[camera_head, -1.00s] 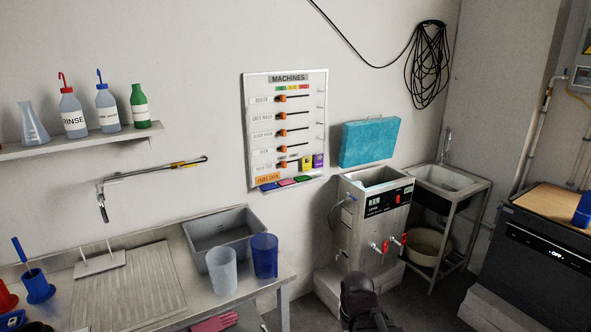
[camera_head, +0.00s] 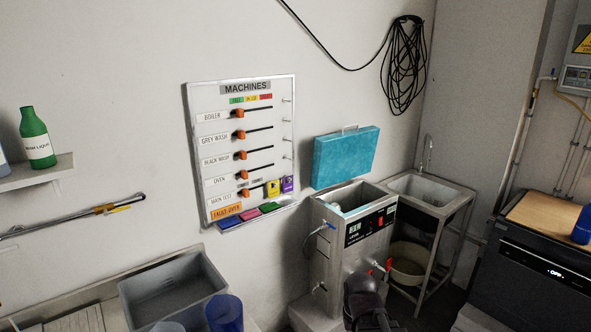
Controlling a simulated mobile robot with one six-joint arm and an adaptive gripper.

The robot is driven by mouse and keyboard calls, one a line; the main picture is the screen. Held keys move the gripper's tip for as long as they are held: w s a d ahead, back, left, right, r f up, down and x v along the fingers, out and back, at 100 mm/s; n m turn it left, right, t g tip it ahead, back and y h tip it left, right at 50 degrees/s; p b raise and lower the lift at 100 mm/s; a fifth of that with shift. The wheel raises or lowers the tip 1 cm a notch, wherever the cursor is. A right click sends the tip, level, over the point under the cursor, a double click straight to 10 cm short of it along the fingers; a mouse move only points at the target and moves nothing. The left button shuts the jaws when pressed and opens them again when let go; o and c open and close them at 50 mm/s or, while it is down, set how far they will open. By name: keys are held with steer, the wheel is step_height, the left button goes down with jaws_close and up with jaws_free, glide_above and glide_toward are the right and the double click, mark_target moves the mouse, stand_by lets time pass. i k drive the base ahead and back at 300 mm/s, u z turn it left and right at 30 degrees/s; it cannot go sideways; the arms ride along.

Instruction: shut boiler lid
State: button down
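The boiler (camera_head: 340,245) is a tall steel box with a display and a red switch on its sloped front and red-handled taps below. Its top is open. The teal lid (camera_head: 345,158) stands raised behind the opening, tilted back near the wall, with a small handle on its upper edge. Part of my arm or gripper (camera_head: 366,300) shows dark at the bottom, in front of the boiler, and covers part of its lower front. Its fingers cannot be made out. It appears well below the lid.
A steel sink stand (camera_head: 432,190) with a beige basin (camera_head: 410,262) below stands right of the boiler. A dark machine with a wooden top (camera_head: 545,218) is at far right. A grey tub (camera_head: 172,290) and blue jug (camera_head: 224,313) are at lower left. The machines board (camera_head: 243,150) hangs behind.

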mark_target(345, 156)
steer(key=z, duration=0.35)
steer(key=i, duration=1)
steer(key=z, duration=0.5)
steer(key=i, duration=0.55)
steer(key=z, duration=0.2)
